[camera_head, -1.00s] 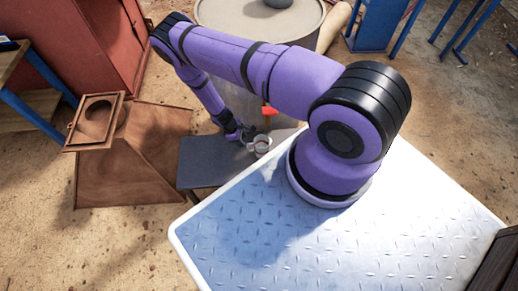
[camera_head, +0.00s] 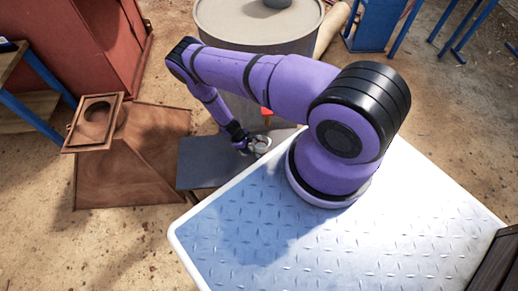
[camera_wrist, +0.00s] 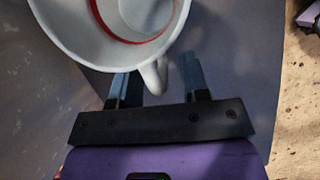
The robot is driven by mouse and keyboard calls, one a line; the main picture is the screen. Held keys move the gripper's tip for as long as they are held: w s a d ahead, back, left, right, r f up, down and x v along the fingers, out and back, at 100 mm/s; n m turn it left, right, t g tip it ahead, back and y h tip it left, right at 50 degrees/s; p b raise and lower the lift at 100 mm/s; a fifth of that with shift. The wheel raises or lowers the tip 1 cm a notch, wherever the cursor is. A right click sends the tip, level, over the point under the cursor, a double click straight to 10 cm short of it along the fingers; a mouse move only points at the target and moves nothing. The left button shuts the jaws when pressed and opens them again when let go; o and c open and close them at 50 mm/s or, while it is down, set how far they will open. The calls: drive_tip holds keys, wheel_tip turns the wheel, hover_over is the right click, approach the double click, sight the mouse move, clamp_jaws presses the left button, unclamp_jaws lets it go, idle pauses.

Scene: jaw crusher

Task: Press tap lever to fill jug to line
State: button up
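The jug (camera_wrist: 105,40) is a pale cup with a red line around its inside and a handle (camera_wrist: 156,76) pointing at my gripper. In the head view the jug (camera_head: 262,144) stands on a dark grey stand. My gripper (camera_wrist: 155,80) has its fingers apart, one on each side of the handle, with gaps visible. In the head view my gripper (camera_head: 246,146) is at the jug's left side. The red tap lever (camera_head: 267,112) shows just behind my arm, partly hidden. The tap's spout and the water level cannot be made out.
The dark grey stand (camera_head: 205,165) has bare room left of the jug. A large round drum (camera_head: 245,38) stands behind. A brown wooden hopper (camera_head: 130,165) is at left, beside a red cabinet (camera_head: 95,40). Blue frames (camera_head: 375,30) stand at the back right.

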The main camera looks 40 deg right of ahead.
clamp_jaws()
drive_tip(key=shift+r, duration=0.15)
drive_tip(key=shift+r, duration=0.6)
wheel_tip(320, 180, up, 2)
drive_tip(key=s+a+r, duration=0.1)
drive_tip(key=s+a, duration=0.2)
drive_tip(key=s, duration=0.4)
drive_tip(key=s+a+r, duration=0.1)
drive_tip(key=s+a, duration=0.3)
drive_tip(key=s, duration=0.4)
drive_tip(key=w+a+r+m, duration=0.2)
drive_tip(key=w+r+m, duration=0.1)
drive_tip(key=w+r, duration=0.65)
drive_tip(key=w+d+r+m+y, duration=0.1)
drive_tip(key=w+r, duration=0.4)
drive_tip(key=r, duration=0.6)
drive_tip(key=w+r+m+y, duration=0.1)
drive_tip(key=w+r+m, duration=0.2)
drive_tip(key=w+r, duration=0.3)
drive_tip(key=w+d+r+m+g+y, duration=0.1)
drive_tip(key=w+r, duration=0.5)
drive_tip(key=r, duration=0.9)
drive_tip(key=shift+d+r+m, duration=0.35)
drive_tip(key=shift+r+m, duration=0.05)
drive_tip(key=shift+m, duration=0.1)
